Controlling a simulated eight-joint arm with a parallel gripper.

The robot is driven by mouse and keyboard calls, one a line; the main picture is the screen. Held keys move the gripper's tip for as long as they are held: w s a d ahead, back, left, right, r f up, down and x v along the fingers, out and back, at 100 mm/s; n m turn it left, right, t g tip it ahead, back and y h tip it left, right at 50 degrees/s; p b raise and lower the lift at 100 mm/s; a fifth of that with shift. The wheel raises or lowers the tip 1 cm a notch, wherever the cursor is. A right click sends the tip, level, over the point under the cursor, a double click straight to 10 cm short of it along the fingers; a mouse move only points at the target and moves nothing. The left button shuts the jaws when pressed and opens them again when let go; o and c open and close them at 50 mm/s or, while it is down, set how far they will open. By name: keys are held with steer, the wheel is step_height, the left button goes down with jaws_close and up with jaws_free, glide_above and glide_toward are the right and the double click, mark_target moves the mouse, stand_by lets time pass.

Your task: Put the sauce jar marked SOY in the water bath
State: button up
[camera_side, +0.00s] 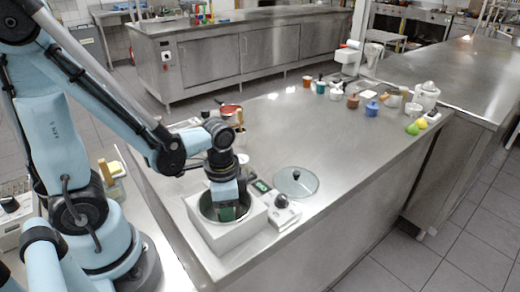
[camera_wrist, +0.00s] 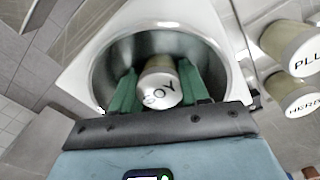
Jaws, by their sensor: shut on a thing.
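The sauce jar marked SOY (camera_wrist: 160,88) is between the green fingers of my gripper (camera_side: 228,212), its lettered top toward the wrist camera. My gripper is shut on it and points down into the round metal well of the water bath (camera_side: 238,237). In the wrist view the jar lies within the outline of the well (camera_wrist: 100,70). I cannot tell whether its base touches the bottom. In the side view my gripper and the well wall hide the jar.
Two other jars, one marked HERB (camera_wrist: 292,94) and one whose label starts PLU (camera_wrist: 290,42), stand beside the bath. A round glass lid (camera_side: 296,183) lies to its right on the steel counter. Several small pots and fruits stand farther along; the counter between is clear.

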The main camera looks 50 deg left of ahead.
steer(key=o, duration=1.5)
steer(key=shift+r, duration=5.8)
steer(key=shift+w+a+f+n+t, duration=0.1)
steer(key=shift+w+n+t, duration=0.3)
steer(key=shift+n+t, duration=0.15)
steer(key=shift+w+a+r+n+t, duration=0.2)
steer(key=shift+w+n+t, duration=0.5)
steer(key=shift+t, duration=0.3)
steer(key=shift+w+a+r+n+t, duration=0.1)
steer(key=shift+w+r+n+t, duration=0.15)
steer(key=shift+w+n+t, duration=0.65)
steer(key=shift+w+a+r+n+t, duration=0.2)
steer(key=shift+w+n+t, duration=0.3)
steer(key=shift+t, duration=0.65)
